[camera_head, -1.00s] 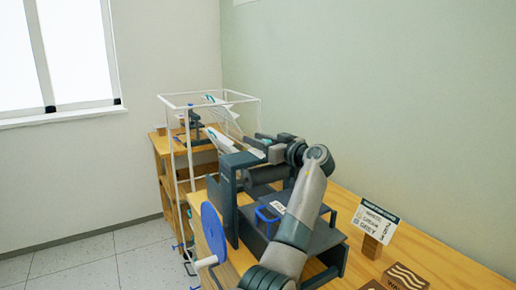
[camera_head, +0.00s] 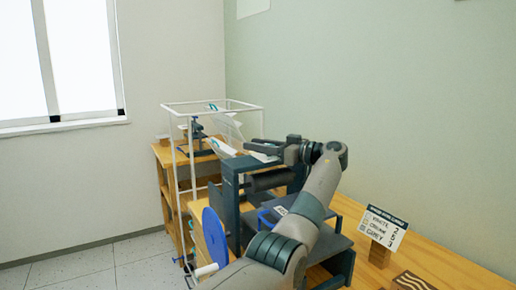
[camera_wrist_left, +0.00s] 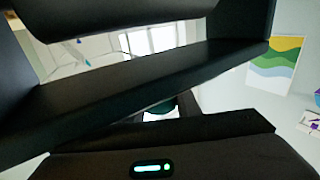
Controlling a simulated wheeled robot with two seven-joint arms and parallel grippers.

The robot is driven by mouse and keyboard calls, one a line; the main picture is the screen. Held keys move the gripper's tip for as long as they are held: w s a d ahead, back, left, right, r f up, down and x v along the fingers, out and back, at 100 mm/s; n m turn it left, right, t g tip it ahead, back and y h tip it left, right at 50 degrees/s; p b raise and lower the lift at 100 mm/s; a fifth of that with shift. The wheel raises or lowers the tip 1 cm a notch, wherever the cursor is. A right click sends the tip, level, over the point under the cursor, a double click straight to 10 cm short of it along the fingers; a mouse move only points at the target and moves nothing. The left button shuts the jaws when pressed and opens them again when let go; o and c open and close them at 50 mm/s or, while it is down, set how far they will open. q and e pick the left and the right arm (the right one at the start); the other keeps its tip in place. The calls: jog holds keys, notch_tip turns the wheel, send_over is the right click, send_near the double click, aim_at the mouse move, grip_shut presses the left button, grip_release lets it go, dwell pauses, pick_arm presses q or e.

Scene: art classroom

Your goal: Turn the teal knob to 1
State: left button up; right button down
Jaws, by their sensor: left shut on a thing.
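The dark press (camera_head: 231,190) with its roller (camera_head: 270,180) and blue wheel (camera_head: 215,238) stands on the wooden table. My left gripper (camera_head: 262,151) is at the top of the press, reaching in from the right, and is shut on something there. In the left wrist view, a small teal piece (camera_wrist_left: 159,113), likely the teal knob, shows between the dark gripper parts, mostly hidden. The knob's pointer and any number marks cannot be read. My right gripper is not in view.
A white wire frame (camera_head: 176,200) stands left of the press. A card (camera_head: 384,226) listing white, cream and grey stands on the table at right; its numbers are too small to read surely. A wooden shelf (camera_head: 165,156) is behind. The wall is close on the right.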

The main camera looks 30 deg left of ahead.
pick_arm(q)
jog(key=shift+g, duration=0.3)
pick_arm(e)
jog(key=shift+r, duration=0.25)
pick_arm(q)
jog(key=o, duration=1)
jog(key=shift+o, duration=0.2)
jog(key=shift+d, duration=0.45)
jog(key=d+b, duration=0.1)
jog(key=d, duration=1)
jog(key=shift+w, duration=0.15)
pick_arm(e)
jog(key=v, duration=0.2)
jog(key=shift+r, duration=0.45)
